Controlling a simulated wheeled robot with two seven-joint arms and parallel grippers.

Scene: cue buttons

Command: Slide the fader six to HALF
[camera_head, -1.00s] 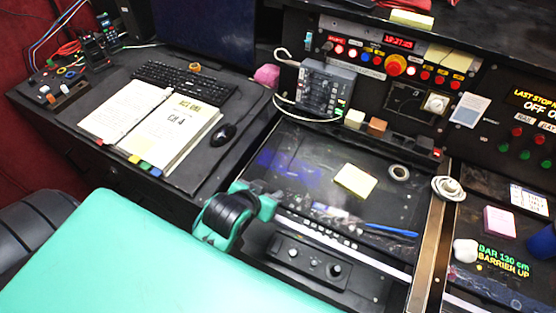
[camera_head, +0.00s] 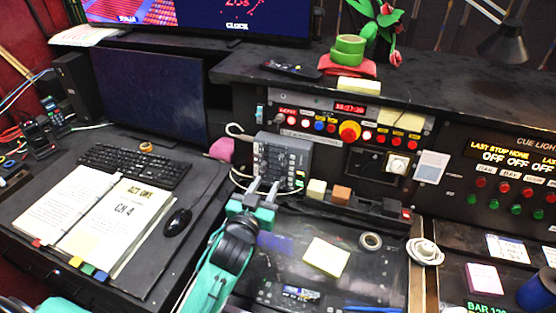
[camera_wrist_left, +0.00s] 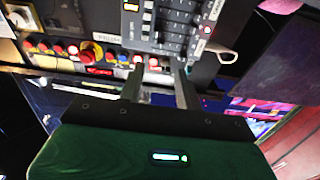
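The grey fader box (camera_head: 283,158) stands on the desk against the console, with small rows of controls on its face. In the left wrist view the fader box (camera_wrist_left: 172,22) is at the top, upside down and partly cut off. Which knob is fader six, and where it is set, is too small to tell. My left gripper (camera_head: 264,186) is just in front of the box's lower edge. Its two fingers are apart with nothing between them; in the left wrist view the gripper (camera_wrist_left: 159,75) points toward the box. Contact cannot be told. My right gripper is not in view.
A cream block (camera_head: 316,189) and a brown block (camera_head: 341,195) sit right of the box. A button panel (camera_head: 350,130) rises behind. A yellow note (camera_head: 326,256) lies on the dark desk surface. A mouse (camera_head: 177,222) lies left.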

